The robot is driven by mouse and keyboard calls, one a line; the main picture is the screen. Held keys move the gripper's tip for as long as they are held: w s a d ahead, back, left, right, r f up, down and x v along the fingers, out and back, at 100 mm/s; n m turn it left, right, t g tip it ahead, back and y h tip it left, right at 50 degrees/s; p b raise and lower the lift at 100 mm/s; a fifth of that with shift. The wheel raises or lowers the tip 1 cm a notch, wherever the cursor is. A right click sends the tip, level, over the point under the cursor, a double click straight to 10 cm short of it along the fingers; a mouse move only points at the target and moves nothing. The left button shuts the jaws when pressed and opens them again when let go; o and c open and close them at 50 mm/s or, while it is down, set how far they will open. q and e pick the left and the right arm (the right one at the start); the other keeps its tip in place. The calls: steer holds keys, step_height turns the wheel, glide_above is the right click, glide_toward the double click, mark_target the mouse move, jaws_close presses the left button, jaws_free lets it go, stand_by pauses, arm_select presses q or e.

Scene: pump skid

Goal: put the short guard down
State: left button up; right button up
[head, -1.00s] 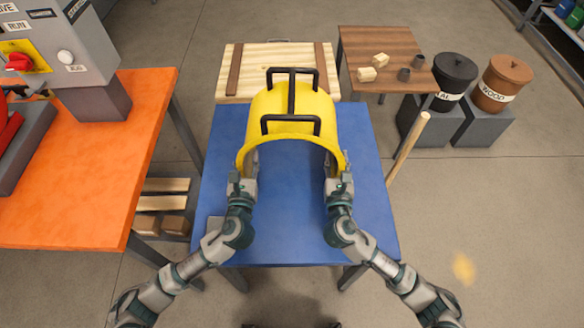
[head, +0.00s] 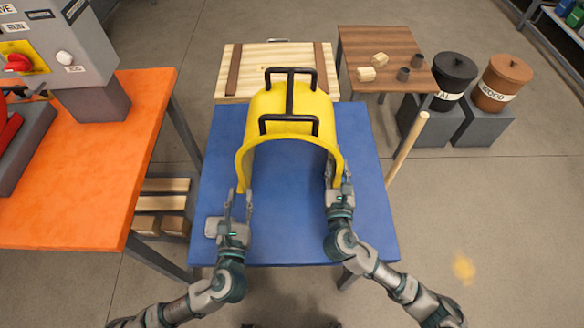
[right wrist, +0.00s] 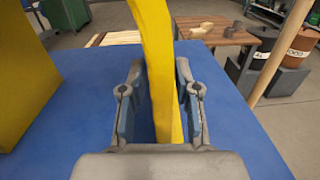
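The yellow short guard (head: 290,103), an arched shell with black handle bars on top, stands upright on the blue table (head: 290,225), open end towards me. My left gripper (head: 238,200) is open and empty, just in front of the guard's left lower edge. My right gripper (head: 339,190) is at the right lower edge. In the right wrist view, the guard's yellow wall (right wrist: 163,75) runs between the fingers of my right gripper (right wrist: 160,105). Those fingers are spread, with a gap on the left side of the wall. The guard's far feet are hidden.
An orange bench (head: 90,180) with a grey control box (head: 60,45) is at left. A wooden crate lid (head: 277,60) lies behind the blue table. A wooden pole (head: 407,150) leans at its right edge. A brown table (head: 385,50) and two bins stand at back right.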

steer(key=s, duration=0.8)
steer(key=shift+s+a, duration=0.4)
steer(key=shift+f, duration=0.15)
